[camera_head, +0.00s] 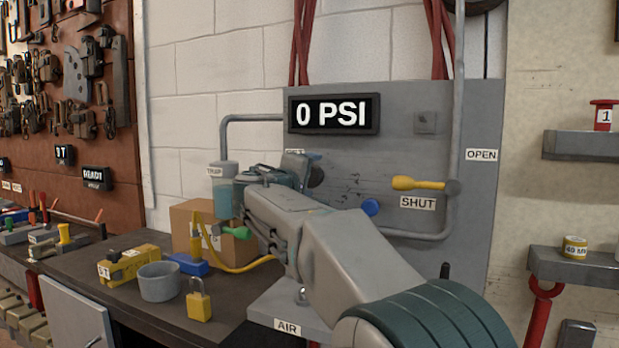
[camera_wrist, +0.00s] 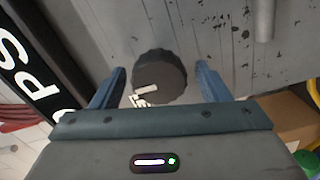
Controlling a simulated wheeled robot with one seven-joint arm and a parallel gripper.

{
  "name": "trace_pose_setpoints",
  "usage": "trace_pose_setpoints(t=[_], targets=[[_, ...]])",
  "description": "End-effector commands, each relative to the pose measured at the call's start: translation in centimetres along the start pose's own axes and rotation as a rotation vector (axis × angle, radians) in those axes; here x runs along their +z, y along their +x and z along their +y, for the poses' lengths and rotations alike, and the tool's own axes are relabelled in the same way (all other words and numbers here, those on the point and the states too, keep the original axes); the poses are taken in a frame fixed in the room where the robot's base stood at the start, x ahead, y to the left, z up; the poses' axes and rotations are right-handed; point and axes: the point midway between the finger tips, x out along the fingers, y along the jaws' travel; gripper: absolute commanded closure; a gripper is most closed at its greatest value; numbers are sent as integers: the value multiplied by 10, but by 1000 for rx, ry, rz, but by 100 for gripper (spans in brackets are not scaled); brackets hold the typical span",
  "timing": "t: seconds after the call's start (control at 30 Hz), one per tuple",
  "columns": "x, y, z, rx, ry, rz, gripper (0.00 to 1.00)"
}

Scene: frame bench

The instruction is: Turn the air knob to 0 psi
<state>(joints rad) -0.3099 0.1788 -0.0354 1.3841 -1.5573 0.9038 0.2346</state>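The air knob (camera_wrist: 160,77) is a dark round knob with a ridged rim and a pale pointer mark, set on the grey panel (camera_wrist: 225,45). In the head view only part of the knob (camera_head: 316,177) shows beside my gripper. My gripper (camera_wrist: 161,70) is open, with one blue finger on each side of the knob and a visible gap to it on both sides. The display (camera_head: 335,115) above reads "0 PSI". The knob's scale label is mostly hidden; a small white label shows at its lower edge in the wrist view.
The bench below holds a cardboard box (camera_head: 185,222), a grey cup (camera_head: 159,282) and a yellow padlock (camera_head: 199,303). A grey pipe (camera_head: 457,110) runs along the panel's right side.

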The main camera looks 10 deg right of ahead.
Motion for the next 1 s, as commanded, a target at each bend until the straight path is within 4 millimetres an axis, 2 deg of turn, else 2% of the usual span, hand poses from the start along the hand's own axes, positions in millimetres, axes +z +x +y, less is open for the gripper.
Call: trace_pose_setpoints(t=[0.13, 0.23, 0.7, 0.83, 1.0], targets=[[0, -3, 0, 0, 1, 1, 31], [-1, -13, 0, 0, 1, 2, 31], [0, -112, 0, 0, 1, 3, 31], [0, -129, 0, 0, 1, 2, 31], [0, -138, 0, 0, 0, 0, 31]])
